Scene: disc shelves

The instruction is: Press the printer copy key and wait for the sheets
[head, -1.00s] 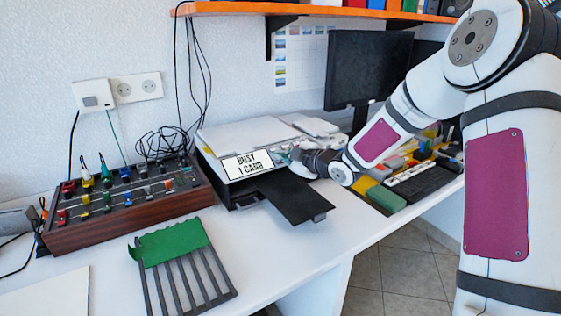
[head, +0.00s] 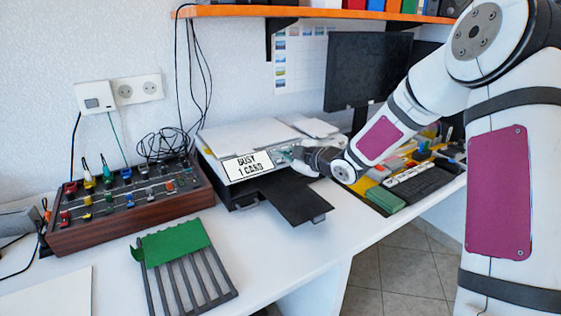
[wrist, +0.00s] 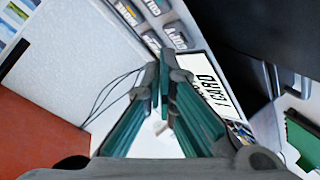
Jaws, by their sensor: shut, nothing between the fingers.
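The printer (head: 222,137) stands on the white desk, grey-white on top, with white sheets or a pale cover over it. Its tilted display (head: 248,165) reads "BUSY 1 CARD"; it also shows in the wrist view (wrist: 211,84). A dark output tray (head: 291,200) sticks out in front, with no sheet visible on it. My gripper (head: 285,155) is at the printer's panel, just right of the display. In the wrist view my gripper (wrist: 163,75) has its fingertips together, close to a key marked "COPY" (wrist: 178,37). I cannot tell whether they touch it.
A wooden box with coloured levers (head: 128,205) stands left of the printer. A green-topped slatted rack (head: 178,245) lies in front. A monitor (head: 365,75) stands behind, and coloured stationery (head: 385,198) lies right of the printer. An orange shelf (head: 300,12) hangs above.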

